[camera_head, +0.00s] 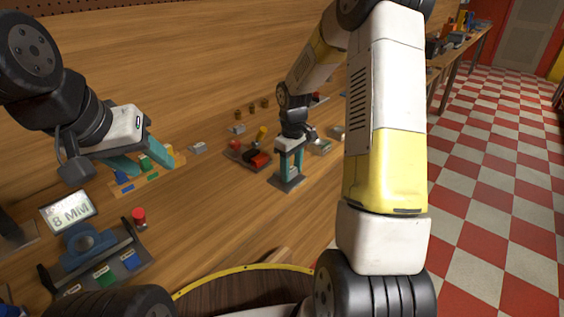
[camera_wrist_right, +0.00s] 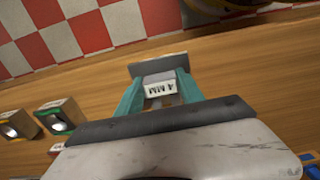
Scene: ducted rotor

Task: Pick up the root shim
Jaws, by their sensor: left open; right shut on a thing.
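My right gripper (camera_head: 291,165) points down with its teal fingers shut on a small pale block marked "4 MM" (camera_wrist_right: 160,87), seen between the fingers in the right wrist view. A flat grey plate (camera_head: 287,183) lies below the fingertips and also shows beyond them in the wrist view (camera_wrist_right: 158,64). The block and plate look like one piece, probably the root shim, but the join is hidden. I cannot tell whether the plate touches the table. My left gripper (camera_head: 140,162) is open at the left, by a wooden rack (camera_head: 135,188) of coloured blocks.
A red and black part (camera_head: 257,160) sits left of the right gripper. Small labelled grey pieces (camera_head: 198,147) stand nearby. An "8 MM" display (camera_head: 68,212), a red knob (camera_head: 139,217) and a dark fixture (camera_head: 122,262) stand front left. The middle of the wooden table (camera_head: 215,220) is clear.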

